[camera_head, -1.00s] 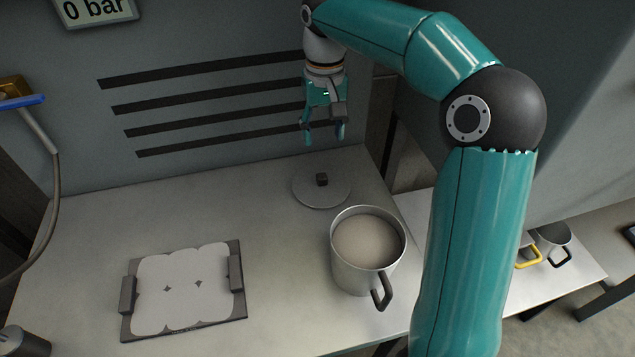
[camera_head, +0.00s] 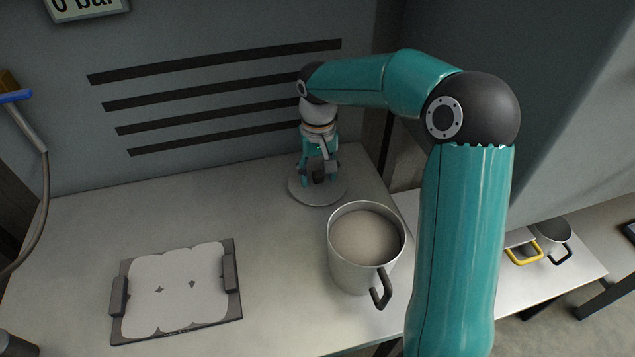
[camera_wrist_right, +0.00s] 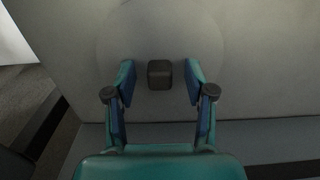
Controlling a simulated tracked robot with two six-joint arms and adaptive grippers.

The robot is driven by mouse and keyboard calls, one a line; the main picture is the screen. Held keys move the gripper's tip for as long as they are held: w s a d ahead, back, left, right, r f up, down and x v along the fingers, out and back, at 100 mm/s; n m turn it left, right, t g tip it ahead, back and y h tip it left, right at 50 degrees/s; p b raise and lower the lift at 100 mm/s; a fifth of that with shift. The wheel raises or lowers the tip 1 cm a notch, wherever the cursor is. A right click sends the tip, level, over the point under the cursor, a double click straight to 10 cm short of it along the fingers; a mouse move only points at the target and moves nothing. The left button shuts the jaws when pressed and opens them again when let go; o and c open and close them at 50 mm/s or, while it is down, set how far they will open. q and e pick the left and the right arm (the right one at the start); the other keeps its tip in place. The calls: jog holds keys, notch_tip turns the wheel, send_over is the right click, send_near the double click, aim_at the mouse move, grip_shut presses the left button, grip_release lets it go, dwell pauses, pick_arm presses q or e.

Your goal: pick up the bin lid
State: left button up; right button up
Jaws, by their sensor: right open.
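The bin lid (camera_head: 317,197) is a flat grey disc with a small dark square knob. It lies on the table behind the pot. My right gripper (camera_head: 319,180) is over the lid, pointing down, with its fingers around the knob. In the right wrist view the lid (camera_wrist_right: 195,35) shows faintly. There the dark knob (camera_wrist_right: 160,75) sits between the open fingertips of my right gripper (camera_wrist_right: 160,82), with a gap on both sides. My left gripper is not in view.
A metal bin (camera_head: 340,265) with pale contents and a dark handle stands just in front of the lid. A dark tray with a white layer (camera_head: 175,290) lies at the front left. A wall rises behind the table. More containers (camera_head: 552,240) stand on a lower surface at right.

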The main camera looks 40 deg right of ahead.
jog(key=shift+f, duration=0.1)
jog(key=shift+c, duration=0.3)
grip_shut()
